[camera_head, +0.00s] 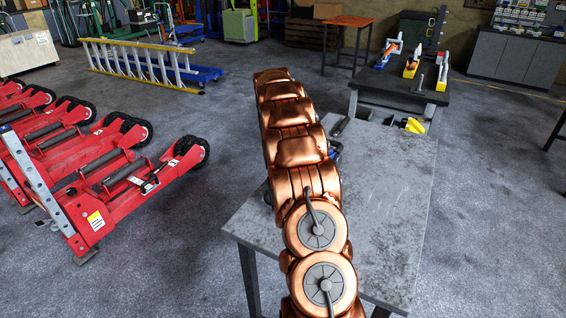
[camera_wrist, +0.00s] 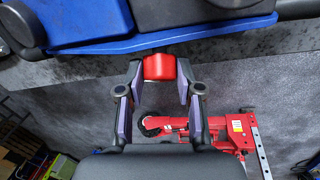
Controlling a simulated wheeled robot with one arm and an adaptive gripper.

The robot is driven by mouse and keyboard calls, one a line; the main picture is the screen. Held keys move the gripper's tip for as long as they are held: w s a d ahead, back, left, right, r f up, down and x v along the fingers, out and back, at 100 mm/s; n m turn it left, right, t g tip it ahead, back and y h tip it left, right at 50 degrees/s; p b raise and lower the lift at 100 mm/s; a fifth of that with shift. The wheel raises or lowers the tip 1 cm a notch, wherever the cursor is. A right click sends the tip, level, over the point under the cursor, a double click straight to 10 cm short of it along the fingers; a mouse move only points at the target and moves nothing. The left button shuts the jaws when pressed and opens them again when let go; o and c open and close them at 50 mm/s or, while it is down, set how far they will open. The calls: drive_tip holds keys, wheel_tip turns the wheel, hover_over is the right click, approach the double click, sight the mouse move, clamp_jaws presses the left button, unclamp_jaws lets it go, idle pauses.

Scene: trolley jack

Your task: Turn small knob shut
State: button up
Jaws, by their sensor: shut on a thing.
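The small red knob (camera_wrist: 158,67) sticks out from the edge of a blue and black body (camera_wrist: 90,42) in the wrist view. My gripper (camera_wrist: 160,70) has one finger on each side of the knob and is closed on it. The knob's far end and its turning position cannot be told. In the head view my copper arm covers the gripper and the knob. Only a small blue part (camera_head: 335,151) shows beside the arm on the grey table (camera_head: 385,190).
Red wheeled machines (camera_head: 130,185) stand on the floor at the left; one also shows in the wrist view (camera_wrist: 205,127). A second table (camera_head: 395,85) with tools stands behind. A yellow item (camera_head: 412,125) lies near the table's back edge. The table's right side is clear.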

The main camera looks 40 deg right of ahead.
drive_tip(key=m+h+b, duration=0.1)
drive_tip(key=b, duration=0.1)
drive_tip(key=m+h+b, duration=0.1)
drive_tip(key=b, duration=0.1)
drive_tip(key=m+h+b, duration=0.1)
drive_tip(key=b, duration=0.2)
drive_tip(key=shift+a+f+m, duration=0.25)
drive_tip(key=shift+f+m, duration=0.05)
drive_tip(key=shift+f, duration=0.1)
drive_tip(key=m+g+h+b, duration=0.1)
drive_tip(key=b, duration=0.2)
drive_tip(key=shift+a+r+m+h, duration=0.1)
drive_tip(key=shift+m+h, duration=0.3)
drive_tip(key=shift+r, duration=0.1)
drive_tip(key=o, duration=1.2)
drive_tip(key=shift+c, duration=0.2)
drive_tip(key=shift+r, duration=0.1)
drive_tip(key=v, duration=1.1)
drive_tip(key=shift+a+r, duration=0.25)
drive_tip(key=shift+a, duration=0.15)
drive_tip(key=shift+w, duration=0.1)
